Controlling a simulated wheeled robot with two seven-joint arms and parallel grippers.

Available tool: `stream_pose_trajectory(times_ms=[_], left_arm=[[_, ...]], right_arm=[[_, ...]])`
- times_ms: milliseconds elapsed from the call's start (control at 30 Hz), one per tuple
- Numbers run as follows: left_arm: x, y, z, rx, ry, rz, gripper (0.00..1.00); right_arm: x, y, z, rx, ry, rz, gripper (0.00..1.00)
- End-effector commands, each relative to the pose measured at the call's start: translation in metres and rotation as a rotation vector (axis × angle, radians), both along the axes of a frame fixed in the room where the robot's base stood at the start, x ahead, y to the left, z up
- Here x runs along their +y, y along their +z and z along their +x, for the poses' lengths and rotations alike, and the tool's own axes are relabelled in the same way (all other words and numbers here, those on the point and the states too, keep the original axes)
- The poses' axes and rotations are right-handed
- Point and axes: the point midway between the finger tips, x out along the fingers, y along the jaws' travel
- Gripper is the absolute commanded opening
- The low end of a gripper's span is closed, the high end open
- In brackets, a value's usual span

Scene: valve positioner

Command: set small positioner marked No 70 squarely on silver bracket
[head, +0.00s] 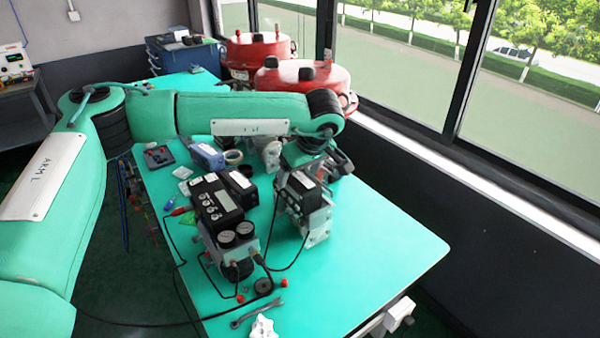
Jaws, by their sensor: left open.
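A small dark positioner (303,191) with a pale label on top and round buttons stands right of the table's middle. Its marking is too small to read. A silver-grey metal part (319,229), which may be the bracket, shows below and beside it; I cannot tell whether they touch squarely. My left gripper (318,174) is open, just above and behind this positioner, its fingers partly hidden. A larger black positioner (217,205) with two round gauges stands to the left. My right gripper is not in view.
The green table (385,255) is clear at the right. A wrench (258,312), red caps and black cables lie near the front. Red round actuators (305,78) stand at the back, by the windows. A blue device (207,156) and tape roll (233,157) lie behind the larger positioner.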

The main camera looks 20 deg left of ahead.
Motion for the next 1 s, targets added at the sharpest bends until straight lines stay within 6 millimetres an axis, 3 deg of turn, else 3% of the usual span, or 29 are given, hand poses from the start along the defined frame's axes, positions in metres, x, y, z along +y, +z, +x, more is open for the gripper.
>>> stream_pose_trajectory(times_ms=[300,500,700,1000], left_arm=[[-0.024,0.067,-0.017,-0.005,-0.003,-0.001,0.76],[-0.033,0.098,-0.024,-0.004,-0.002,-0.001,0.76],[-0.037,0.109,-0.027,-0.001,-0.002,-0.001,0.76],[-0.036,0.109,-0.028,-0.001,-0.002,-0.001,0.76]], right_arm=[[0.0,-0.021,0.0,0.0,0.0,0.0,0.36],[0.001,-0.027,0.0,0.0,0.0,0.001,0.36],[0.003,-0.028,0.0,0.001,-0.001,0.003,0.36],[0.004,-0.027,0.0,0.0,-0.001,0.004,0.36]])
